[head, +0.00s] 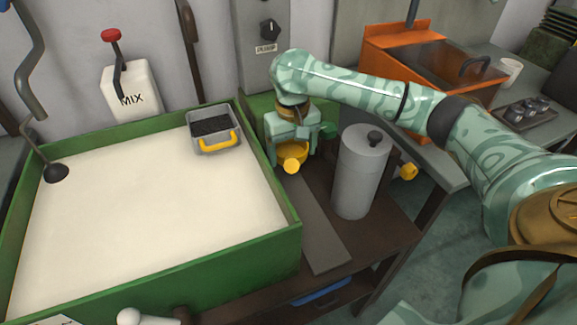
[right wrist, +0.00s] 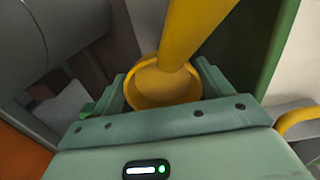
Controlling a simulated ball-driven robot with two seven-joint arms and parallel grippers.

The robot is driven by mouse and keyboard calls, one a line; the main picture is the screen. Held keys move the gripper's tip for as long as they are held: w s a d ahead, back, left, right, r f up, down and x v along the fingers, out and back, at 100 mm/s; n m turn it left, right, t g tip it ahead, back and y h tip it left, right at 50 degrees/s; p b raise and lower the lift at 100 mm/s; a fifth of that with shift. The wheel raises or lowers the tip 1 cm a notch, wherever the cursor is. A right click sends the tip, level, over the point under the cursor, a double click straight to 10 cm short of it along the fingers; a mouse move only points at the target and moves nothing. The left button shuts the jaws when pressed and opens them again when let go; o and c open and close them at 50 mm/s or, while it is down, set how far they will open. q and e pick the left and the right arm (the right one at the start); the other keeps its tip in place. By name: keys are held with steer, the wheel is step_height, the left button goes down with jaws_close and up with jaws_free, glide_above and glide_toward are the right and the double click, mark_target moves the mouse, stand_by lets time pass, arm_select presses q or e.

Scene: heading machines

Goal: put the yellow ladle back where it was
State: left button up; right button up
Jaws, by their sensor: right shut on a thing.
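The yellow ladle (head: 292,165) hangs in my right gripper (head: 293,142), just right of the green-walled vat. Its round bowl shows just below the jaws in the head view; its handle is mostly hidden there. In the right wrist view the ladle's bowl (right wrist: 160,88) lies between the two fingers of my right gripper (right wrist: 163,82), and its thick handle runs up out of the top of the picture. The gripper is shut on the ladle. My left gripper is not in view.
The green vat (head: 150,276) of pale material holds a grey tray (head: 214,144) with a yellow handle. A dark ladle (head: 56,173) rests at its left. A grey canister (head: 361,175) stands close right of my gripper. An orange bin (head: 400,50) stands behind my arm.

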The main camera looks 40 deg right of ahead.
step_height(320, 180, down, 3)
steer(key=shift+s+f+b, duration=0.1)
steer(key=shift+b, duration=0.9)
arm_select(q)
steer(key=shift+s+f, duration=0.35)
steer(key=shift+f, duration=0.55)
arm_select(e)
steer(key=shift+r, duration=0.25)
arm_select(q)
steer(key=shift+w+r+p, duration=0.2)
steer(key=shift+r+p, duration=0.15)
steer(key=shift+p, duration=0.35)
arm_select(e)
steer(key=shift+f, duration=0.65)
steer(key=o, duration=0.9)
steer(key=shift+r+b, duration=0.1)
steer(key=shift+b, duration=0.25)
steer(key=shift+r+b, duration=0.3)
steer(key=shift+b, duration=0.25)
step_height(320, 180, up, 13)
steer(key=p, duration=0.9)
steer(key=shift+f+p, duration=0.2)
steer(key=shift+p, duration=0.1)
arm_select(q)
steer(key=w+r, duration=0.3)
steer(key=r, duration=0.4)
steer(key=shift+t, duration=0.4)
